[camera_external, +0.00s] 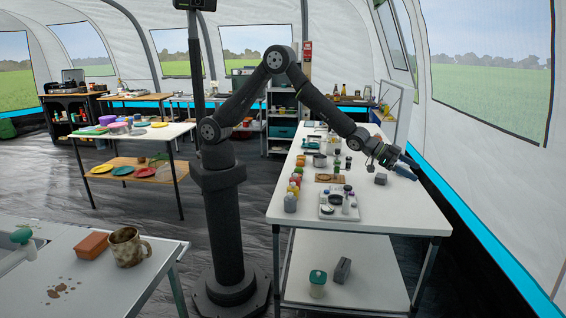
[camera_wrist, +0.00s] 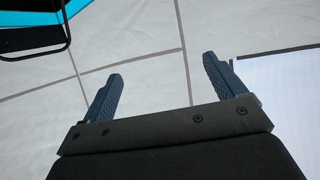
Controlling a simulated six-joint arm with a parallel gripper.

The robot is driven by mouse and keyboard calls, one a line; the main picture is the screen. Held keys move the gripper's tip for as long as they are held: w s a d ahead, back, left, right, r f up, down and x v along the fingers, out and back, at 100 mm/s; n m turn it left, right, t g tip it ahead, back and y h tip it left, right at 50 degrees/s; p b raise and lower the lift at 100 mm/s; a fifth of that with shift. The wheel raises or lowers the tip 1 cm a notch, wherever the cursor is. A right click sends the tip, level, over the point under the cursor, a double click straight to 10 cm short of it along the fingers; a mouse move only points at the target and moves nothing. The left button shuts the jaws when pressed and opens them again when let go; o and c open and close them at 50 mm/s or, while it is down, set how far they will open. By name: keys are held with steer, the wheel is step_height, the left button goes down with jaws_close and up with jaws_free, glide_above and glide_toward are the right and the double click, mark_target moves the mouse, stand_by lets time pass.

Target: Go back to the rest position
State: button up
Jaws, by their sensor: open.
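My gripper (camera_external: 404,170) is stretched out over the right end of the white table (camera_external: 412,217) in the external view, above the tabletop and pointing right toward the tent wall. In the wrist view its two blue fingers (camera_wrist: 160,88) stand wide apart with nothing between them. A small grey block (camera_external: 381,179) shows on the table just below and left of the gripper. My arm is bent high at the elbow and reaches from its column to the right.
The table holds several jars, a tray (camera_external: 326,211) with dark items and a wooden board (camera_external: 329,178). The tent wall (camera_external: 480,180) is close on the right.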

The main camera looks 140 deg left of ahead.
steer(key=w+d+m+h, duration=0.2)
steer(key=w+d, duration=0.1)
steer(key=d, duration=1.1)
steer(key=w+d+r+m+t+h, duration=0.1)
steer(key=w+d+m+h, duration=0.1)
steer(key=d, duration=1.2)
steer(key=shift+w+r+m+h, duration=0.2)
steer(key=shift+w+m+h, duration=0.2)
steer(key=shift+w+h, duration=0.3)
steer(key=shift+a, duration=0.15)
steer(key=s+a+n+y, duration=0.1)
steer(key=s+a+y, duration=0.1)
steer(key=a, duration=0.8)
steer(key=s+a+f+n+y, duration=0.1)
steer(key=a+n+y, duration=0.1)
steer(key=a, duration=0.8)
steer(key=shift+s+a, duration=0.2)
steer(key=shift+s, duration=0.15)
steer(key=shift+d, duration=0.1)
